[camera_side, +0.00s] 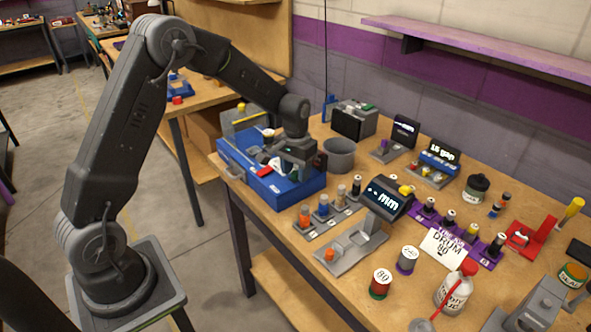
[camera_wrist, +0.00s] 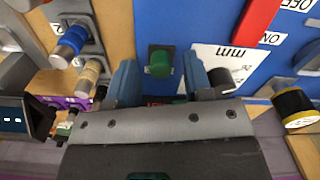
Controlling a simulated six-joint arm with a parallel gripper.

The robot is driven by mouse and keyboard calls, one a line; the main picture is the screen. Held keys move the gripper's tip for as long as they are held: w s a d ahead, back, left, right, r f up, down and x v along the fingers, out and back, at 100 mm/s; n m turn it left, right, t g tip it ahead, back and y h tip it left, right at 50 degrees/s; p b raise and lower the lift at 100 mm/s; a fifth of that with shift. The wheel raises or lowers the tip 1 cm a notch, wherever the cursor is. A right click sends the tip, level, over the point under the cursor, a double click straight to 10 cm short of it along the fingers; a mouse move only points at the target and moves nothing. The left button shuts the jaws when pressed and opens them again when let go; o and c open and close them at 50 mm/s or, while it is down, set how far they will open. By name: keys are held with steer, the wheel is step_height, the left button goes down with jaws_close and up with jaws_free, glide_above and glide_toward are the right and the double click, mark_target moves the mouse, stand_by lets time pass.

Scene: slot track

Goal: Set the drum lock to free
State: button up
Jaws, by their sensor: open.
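My gripper (camera_side: 297,160) points down over the right part of the blue box (camera_side: 302,187) at the table's left end. In the wrist view my gripper (camera_wrist: 163,82) is open, its two blue-grey fingers apart. A green knob (camera_wrist: 161,62) on a dark mount lies between and just beyond the fingertips, with nothing seen gripped. A red lever (camera_wrist: 262,22) lies on the blue panel near ON and OFF lettering; it also shows in the side view (camera_side: 265,171). No part carries a readable drum lock label, so I cannot tell which it is. My gripper hides part of the box top.
A grey round bin (camera_side: 339,154) stands close right of my gripper. A rack of knobbed pegs (camera_side: 323,211) lies in front of the box. A dark display (camera_side: 384,197), a DRUM 80 card (camera_side: 443,246) and several spools crowd the table's right side.

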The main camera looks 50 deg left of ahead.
mark_target(295, 172)
steer(key=shift+r, duration=0.1)
step_height(295, 172, up, 14)
steer(key=shift+f, duration=0.2)
stand_by(0.3)
steer(key=shift+s+r, duration=0.1)
steer(key=s+d+r+m+t, duration=0.1)
steer(key=s+d+r, duration=0.3)
steer(key=s, duration=0.2)
steer(key=s+d+r+m+t, duration=0.1)
steer(key=s+d+r+t, duration=0.15)
steer(key=s, duration=0.45)
steer(key=s+d+f+m+t, duration=0.1)
steer(key=s+d, duration=0.3)
steer(key=s, duration=0.8)
steer(key=shift+s+d+f+t, duration=0.2)
steer(key=shift+s+f+t, duration=0.05)
steer(key=shift+t, duration=0.3)
